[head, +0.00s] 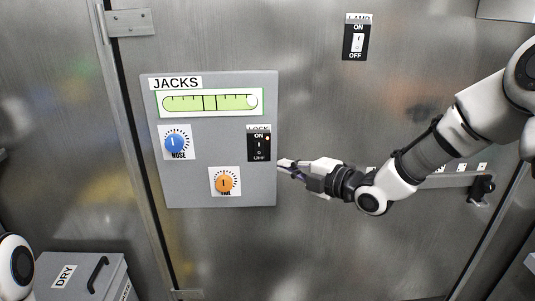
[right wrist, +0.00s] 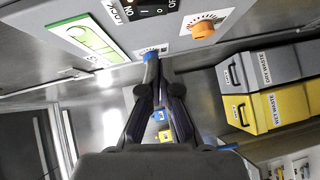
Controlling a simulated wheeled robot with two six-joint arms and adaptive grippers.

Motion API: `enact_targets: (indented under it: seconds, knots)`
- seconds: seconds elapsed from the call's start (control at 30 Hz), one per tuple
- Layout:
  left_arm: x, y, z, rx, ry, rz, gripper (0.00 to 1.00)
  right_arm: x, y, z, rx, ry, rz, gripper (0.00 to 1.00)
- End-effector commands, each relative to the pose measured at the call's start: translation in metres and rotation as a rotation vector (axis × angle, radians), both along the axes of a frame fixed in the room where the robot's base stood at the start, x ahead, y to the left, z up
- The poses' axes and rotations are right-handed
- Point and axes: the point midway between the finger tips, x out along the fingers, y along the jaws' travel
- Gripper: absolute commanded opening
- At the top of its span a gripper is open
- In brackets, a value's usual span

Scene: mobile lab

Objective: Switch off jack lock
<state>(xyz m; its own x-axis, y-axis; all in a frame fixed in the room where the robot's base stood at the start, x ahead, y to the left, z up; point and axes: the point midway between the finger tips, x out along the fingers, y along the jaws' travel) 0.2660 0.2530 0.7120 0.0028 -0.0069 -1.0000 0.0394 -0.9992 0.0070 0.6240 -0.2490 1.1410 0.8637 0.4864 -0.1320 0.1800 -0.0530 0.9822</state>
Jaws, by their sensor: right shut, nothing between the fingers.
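The jacks panel (head: 205,190) is a grey plate with a green level gauge (head: 210,103). The black jack lock switch (head: 259,146) is at its right edge, ON at top and OFF at bottom, with a small light spot near ON. I cannot tell which way its rocker is set. In the right wrist view the switch (right wrist: 148,9) shows at the top edge, partly cut off. My right gripper (head: 283,164) is shut and empty, its tips just right of and below the switch; it also shows in the right wrist view (right wrist: 158,65). My left gripper is out of view.
A blue nose knob (head: 174,142) and an orange tail knob (head: 224,183) sit on the panel. A lamp switch (head: 356,42) is at upper right on the metal door. A grey dry-waste bin (head: 80,277) stands lower left; a yellow wet-waste bin (right wrist: 281,106) shows in the wrist view.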

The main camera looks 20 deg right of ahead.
Motion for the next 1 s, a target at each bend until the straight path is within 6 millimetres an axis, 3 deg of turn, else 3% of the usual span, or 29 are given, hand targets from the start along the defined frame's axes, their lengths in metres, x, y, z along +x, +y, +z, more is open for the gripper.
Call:
enact_targets:
  seconds: [0.27, 0.5, 0.87, 1.0]
  knots:
    - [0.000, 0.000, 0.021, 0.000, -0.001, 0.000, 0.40, 0.053, 0.032, -0.006, -0.004, 0.000, 0.005, 0.00]
    - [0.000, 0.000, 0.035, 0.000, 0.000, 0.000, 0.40, 0.086, 0.022, -0.013, 0.000, 0.000, 0.001, 0.00]
    - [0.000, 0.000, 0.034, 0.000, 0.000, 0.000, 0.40, 0.091, 0.020, -0.016, 0.001, 0.000, 0.001, 0.00]
    - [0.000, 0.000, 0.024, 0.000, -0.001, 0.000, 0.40, 0.092, 0.019, -0.021, -0.003, -0.015, 0.001, 0.00]
